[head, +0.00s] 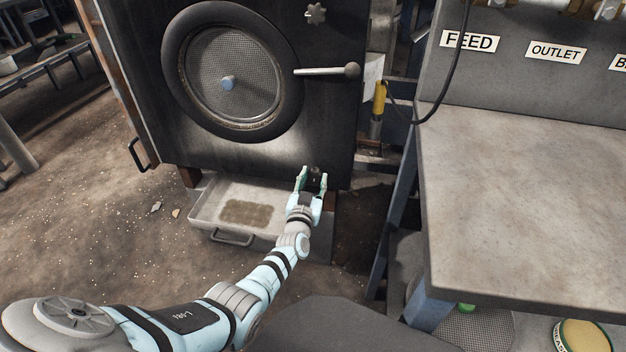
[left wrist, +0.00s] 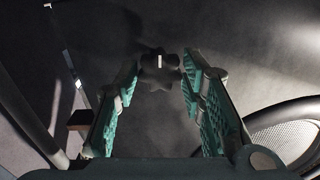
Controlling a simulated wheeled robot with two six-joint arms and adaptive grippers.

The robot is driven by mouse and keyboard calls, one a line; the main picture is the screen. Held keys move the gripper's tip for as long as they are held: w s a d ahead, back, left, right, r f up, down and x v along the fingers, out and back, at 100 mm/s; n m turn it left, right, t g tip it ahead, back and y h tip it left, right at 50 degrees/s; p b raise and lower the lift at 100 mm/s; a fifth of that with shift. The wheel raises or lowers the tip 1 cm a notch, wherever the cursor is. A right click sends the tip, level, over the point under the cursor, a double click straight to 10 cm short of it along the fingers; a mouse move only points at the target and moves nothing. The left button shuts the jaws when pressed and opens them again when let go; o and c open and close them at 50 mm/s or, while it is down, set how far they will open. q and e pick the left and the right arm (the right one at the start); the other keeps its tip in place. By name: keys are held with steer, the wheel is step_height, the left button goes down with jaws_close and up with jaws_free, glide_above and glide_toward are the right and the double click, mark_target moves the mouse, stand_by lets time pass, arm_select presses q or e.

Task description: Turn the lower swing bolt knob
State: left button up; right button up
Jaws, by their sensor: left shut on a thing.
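The lower swing bolt knob (left wrist: 158,72) is dark and lobed, with a short light mark on it. It sits on the dark front panel of the machine, between my left gripper's (left wrist: 160,76) teal-padded fingers. In the head view my left gripper (head: 312,177) reaches the lower right of the panel, shut on the knob with one finger on each side. The knob is small and partly hidden by the fingers there. My right gripper is not in view.
A round mesh window (head: 228,85) and a lever handle (head: 330,71) are above the gripper on the panel. A metal tray (head: 205,205) lies below. A grey table (head: 520,180) with signs behind it stands to the right.

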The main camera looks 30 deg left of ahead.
arm_select(q)
steer(key=shift+m, duration=0.4)
steer(key=shift+m+p, duration=0.6)
steer(key=shift+m, duration=0.5)
steer(key=m, duration=0.3)
steer(key=shift+m+p, duration=0.4)
steer(key=m, duration=0.7)
steer(key=shift+m+p, duration=0.3)
steer(key=shift+m, duration=1.3)
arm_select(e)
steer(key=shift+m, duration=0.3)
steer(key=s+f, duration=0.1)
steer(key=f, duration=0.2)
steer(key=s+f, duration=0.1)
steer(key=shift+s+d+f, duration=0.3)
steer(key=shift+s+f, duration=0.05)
